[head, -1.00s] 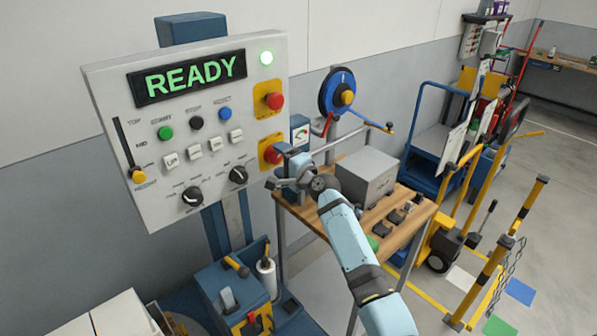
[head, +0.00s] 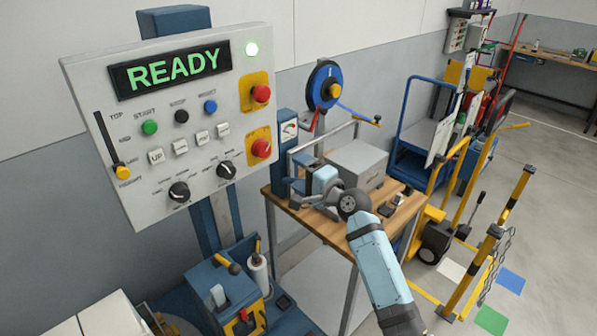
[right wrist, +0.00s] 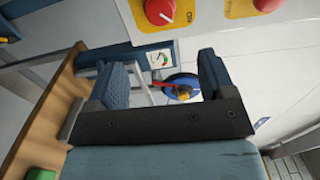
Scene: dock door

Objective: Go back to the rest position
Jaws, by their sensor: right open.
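My right gripper (head: 299,194) is in front of the wooden-topped table in the head view, right of and below the control panel (head: 170,120). It is apart from the panel. In the right wrist view its two blue fingers (right wrist: 163,85) stand wide apart with nothing between them. My left gripper is not in view.
The table (head: 328,232) carries a grey box (head: 357,165) and small dark items. A blue reel (head: 324,86) hangs behind it. A blue cart (head: 424,140) and yellow-black posts (head: 488,255) stand to the right. A blue unit (head: 222,292) stands below the panel.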

